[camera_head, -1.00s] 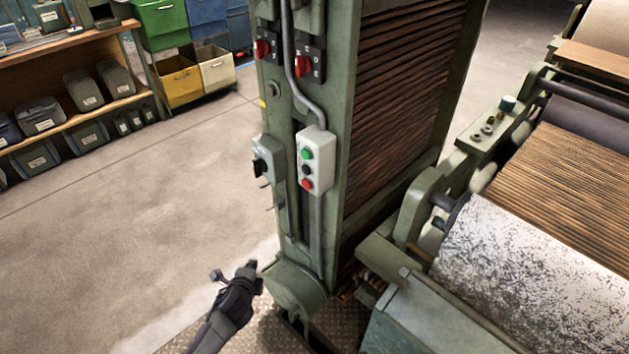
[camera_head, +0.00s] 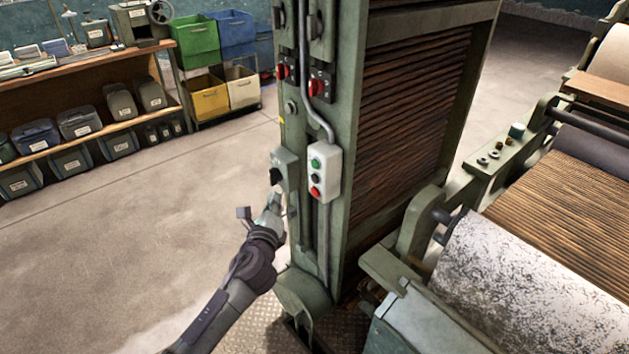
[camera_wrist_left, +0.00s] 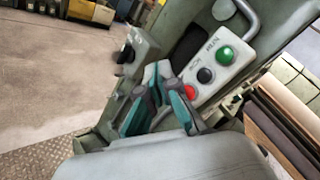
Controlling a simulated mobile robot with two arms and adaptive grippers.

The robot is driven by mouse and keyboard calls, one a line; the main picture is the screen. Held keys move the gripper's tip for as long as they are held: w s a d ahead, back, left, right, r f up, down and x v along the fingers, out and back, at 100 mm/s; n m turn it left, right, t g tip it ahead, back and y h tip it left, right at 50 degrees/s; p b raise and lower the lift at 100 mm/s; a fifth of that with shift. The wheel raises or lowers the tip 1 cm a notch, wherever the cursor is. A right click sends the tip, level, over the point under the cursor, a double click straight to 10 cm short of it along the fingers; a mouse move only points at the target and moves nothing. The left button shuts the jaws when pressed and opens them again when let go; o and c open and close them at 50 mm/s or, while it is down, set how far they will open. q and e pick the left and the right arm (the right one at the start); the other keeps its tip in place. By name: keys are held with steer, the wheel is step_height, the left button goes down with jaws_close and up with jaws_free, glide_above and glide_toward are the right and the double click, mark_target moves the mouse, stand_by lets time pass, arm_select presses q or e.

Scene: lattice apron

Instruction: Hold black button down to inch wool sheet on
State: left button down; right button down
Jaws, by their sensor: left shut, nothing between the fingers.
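The black button (camera_head: 315,177) sits between a green button (camera_head: 315,163) and a red button (camera_head: 315,192) on a pale control box on the green machine post. In the left wrist view the black button (camera_wrist_left: 205,75) shows clear, with the green above right and the red below left. My left gripper (camera_head: 273,200) is shut and empty, in front of the post, left of and lower than the box. Its teal-sided fingers (camera_wrist_left: 158,75) point up toward the box in the wrist view, left of the black button; I see no contact. The mottled wool sheet (camera_head: 520,275) lies over the roller at right. My right gripper is out of view.
A grey switch box with a black knob (camera_head: 278,172) sits just left of the control box, close to my left gripper. Red rotary switches (camera_head: 316,88) are higher on the post. The floor (camera_head: 130,240) at left is clear.

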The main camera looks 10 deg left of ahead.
mark_target(315, 178)
arm_select(q)
steer(key=shift+w, duration=0.1)
steer(key=w+d+b, duration=0.3)
steer(key=w+d, duration=0.2)
steer(key=w, duration=0.1)
steer(key=shift+w+d+b, duration=0.25)
steer(key=shift+w+b, duration=0.05)
steer(key=shift+w, duration=0.1)
stand_by(1.1)
steer(key=shift+w+d, duration=0.1)
steer(key=shift+w, duration=0.05)
steer(key=shift+w+d, duration=0.15)
steer(key=shift+w, duration=0.05)
steer(key=shift+w+d+b, duration=0.3)
steer(key=shift+w+d, duration=0.05)
stand_by(2.8)
steer(key=shift+s+a, duration=0.1)
stand_by(0.5)
steer(key=shift+s+a+p, duration=0.5)
steer(key=shift+s+p, duration=0.1)
steer(key=shift+p, duration=0.05)
